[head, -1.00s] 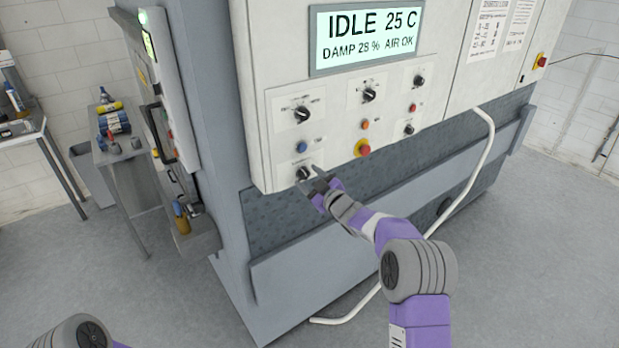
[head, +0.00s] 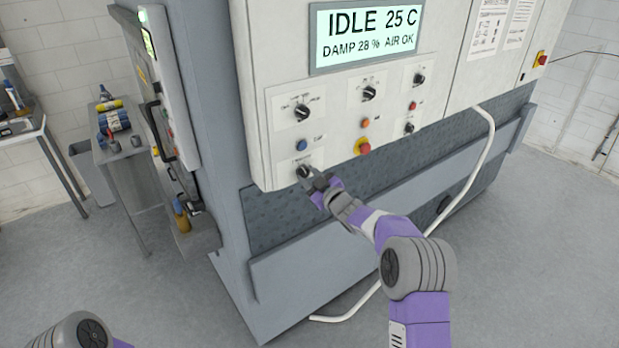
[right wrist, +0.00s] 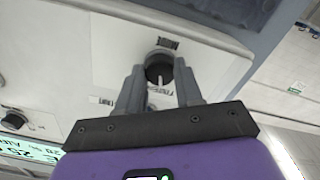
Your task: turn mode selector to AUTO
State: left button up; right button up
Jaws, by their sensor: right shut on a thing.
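The control panel (head: 255,130) carries several black selector knobs. My right gripper (head: 307,172) is at the lowest knob (head: 302,171) of the left column, below a blue button. In the right wrist view, the two fingers of the right gripper (right wrist: 158,88) stand on either side of this black knob (right wrist: 159,68), which has a white pointer line. The fingers are closed on the knob. My left gripper is outside the head view; only part of the left arm shows at the bottom left.
The display (head: 366,38) above reads IDLE 25 C, DAMP 28 %, AIR OK. A blue button (head: 302,145) is just above the held knob. A red emergency button (head: 362,146) is to its right. A white hose (head: 487,150) hangs further right.

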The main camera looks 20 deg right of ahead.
jog(key=m, duration=0.3)
jog(key=shift+p, duration=0.35)
jog(key=shift+m+p, duration=0.5)
jog(key=shift+m, duration=1.7)
jog(key=o, duration=1)
jog(key=shift+o, duration=0.2)
jog(key=shift+s, duration=0.1)
jog(key=b+v, duration=0.1)
jog(key=v, duration=0.6)
jog(key=shift+s+b, duration=0.2)
jog(key=shift+b, duration=0.1)
